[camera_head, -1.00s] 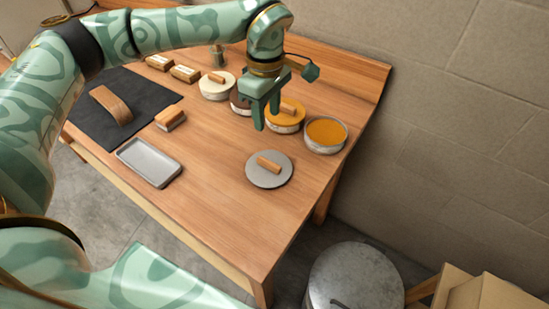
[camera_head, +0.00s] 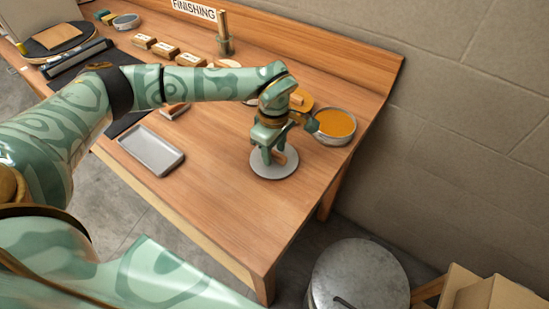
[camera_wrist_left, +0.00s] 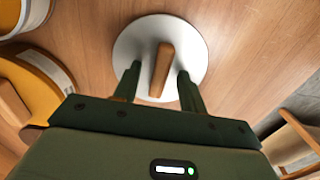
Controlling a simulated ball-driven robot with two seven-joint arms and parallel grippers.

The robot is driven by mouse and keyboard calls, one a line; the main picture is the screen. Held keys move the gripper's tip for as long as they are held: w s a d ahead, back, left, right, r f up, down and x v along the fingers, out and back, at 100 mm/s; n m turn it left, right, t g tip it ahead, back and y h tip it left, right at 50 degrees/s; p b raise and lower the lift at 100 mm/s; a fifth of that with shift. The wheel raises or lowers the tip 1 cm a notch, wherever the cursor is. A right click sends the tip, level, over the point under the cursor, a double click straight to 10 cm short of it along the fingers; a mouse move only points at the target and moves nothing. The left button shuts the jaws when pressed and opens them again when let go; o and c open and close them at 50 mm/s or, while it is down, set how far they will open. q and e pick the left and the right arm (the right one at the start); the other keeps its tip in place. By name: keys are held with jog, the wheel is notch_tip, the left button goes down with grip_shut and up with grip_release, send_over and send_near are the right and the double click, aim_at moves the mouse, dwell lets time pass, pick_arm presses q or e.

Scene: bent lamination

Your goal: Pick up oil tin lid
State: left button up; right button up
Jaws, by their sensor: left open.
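The oil tin lid (camera_head: 287,171) is a flat grey disc with a wooden bar handle. It lies on the bench near the right edge, and it also shows in the left wrist view (camera_wrist_left: 192,47). My left gripper (camera_head: 274,160) is open directly above the lid. In the left wrist view its two fingers (camera_wrist_left: 157,80) stand on either side of the wooden handle (camera_wrist_left: 162,66), with a gap on each side. The arm partly hides the lid in the head view. My right gripper is not in view.
An open tin with orange contents (camera_head: 335,124) stands behind the lid. A grey tray (camera_head: 150,152) lies to the left. Wooden blocks (camera_head: 166,50) and an upright post (camera_head: 224,40) are farther back. The bench front around the tray is clear.

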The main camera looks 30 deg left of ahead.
pick_arm(q)
jog(key=shift+r, duration=0.1)
grip_shut()
